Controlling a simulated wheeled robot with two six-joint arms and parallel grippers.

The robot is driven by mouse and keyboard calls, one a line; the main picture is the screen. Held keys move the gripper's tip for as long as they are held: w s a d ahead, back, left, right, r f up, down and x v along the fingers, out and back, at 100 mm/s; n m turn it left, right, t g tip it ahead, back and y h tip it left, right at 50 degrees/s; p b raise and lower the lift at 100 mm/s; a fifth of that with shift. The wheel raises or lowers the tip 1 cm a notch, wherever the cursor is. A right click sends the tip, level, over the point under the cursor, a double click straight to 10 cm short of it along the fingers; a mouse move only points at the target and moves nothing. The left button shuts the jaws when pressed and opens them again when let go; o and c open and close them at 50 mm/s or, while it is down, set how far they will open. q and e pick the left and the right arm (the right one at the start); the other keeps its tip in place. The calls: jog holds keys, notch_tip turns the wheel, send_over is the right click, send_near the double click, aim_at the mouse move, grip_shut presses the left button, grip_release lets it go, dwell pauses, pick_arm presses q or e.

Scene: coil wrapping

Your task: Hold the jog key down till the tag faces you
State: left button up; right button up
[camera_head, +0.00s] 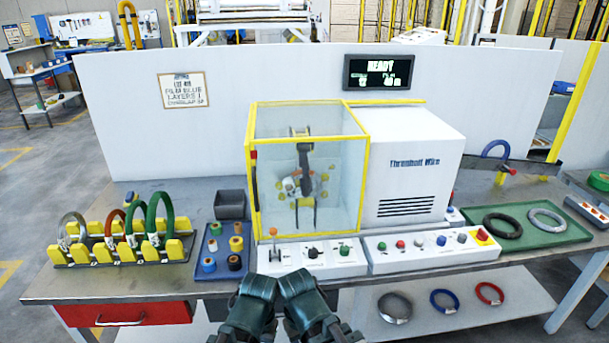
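The wrapping machine has a clear, yellow-framed guard (307,135) that looks shut. Behind it are a dark arm (304,168) and yellow rollers (322,178); I cannot make out a coil or a tag there. In front are a left control panel (290,262), with a lever and several knobs and buttons, and a right control panel (400,258) with several coloured buttons. I cannot tell which is the jog key. My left gripper (259,285) and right gripper (296,283) are side by side at the table's front edge, below the left panel. Their fingers cannot be made out.
A rack (70,253) holds several coils at left. A tray (209,274) holds tape rolls beside an empty dark bin (230,205). A green tray (560,238) at right holds two coils. A red emergency button (482,234) ends the right panel.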

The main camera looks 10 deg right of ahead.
grip_shut()
dwell(1.7)
